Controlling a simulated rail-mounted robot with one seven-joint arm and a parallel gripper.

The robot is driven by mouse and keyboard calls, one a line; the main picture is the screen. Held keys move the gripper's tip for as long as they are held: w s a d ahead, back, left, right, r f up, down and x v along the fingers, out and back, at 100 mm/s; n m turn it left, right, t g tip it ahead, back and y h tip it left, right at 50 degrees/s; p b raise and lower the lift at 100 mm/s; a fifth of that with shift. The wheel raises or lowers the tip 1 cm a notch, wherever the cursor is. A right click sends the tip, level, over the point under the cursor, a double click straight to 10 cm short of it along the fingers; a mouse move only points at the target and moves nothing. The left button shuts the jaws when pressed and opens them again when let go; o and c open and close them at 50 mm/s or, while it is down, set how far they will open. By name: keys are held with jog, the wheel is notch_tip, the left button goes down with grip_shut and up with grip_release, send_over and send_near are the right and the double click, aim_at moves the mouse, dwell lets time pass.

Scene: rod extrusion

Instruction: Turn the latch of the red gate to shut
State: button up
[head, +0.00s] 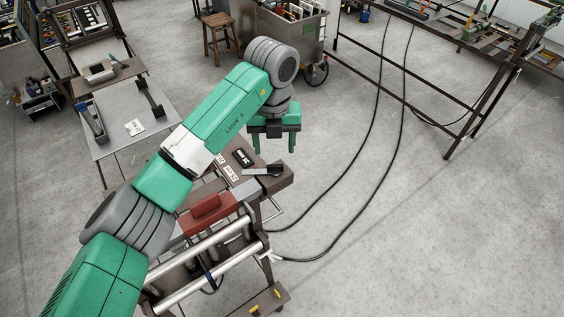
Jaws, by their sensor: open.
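The red gate (222,222) is a dull red block on the machine below my arm, left of the picture's middle. A darker red raised piece (205,206) sits on top of it. I cannot tell whether that piece is the latch or which way the latch is turned.
A black and grey handled part (262,171) lies on the brown machine block near my gripper. Two pale rollers (205,262) run below the gate. A grey table (112,137) stands at left. Black cables (345,178) cross the open floor at right.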

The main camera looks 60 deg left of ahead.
aim_at(276, 165)
notch_tip(276, 165, down, 6)
jog(key=shift+f+p, duration=0.25)
jog(key=shift+p, duration=0.05)
grip_shut()
jog(key=shift+w, duration=0.1)
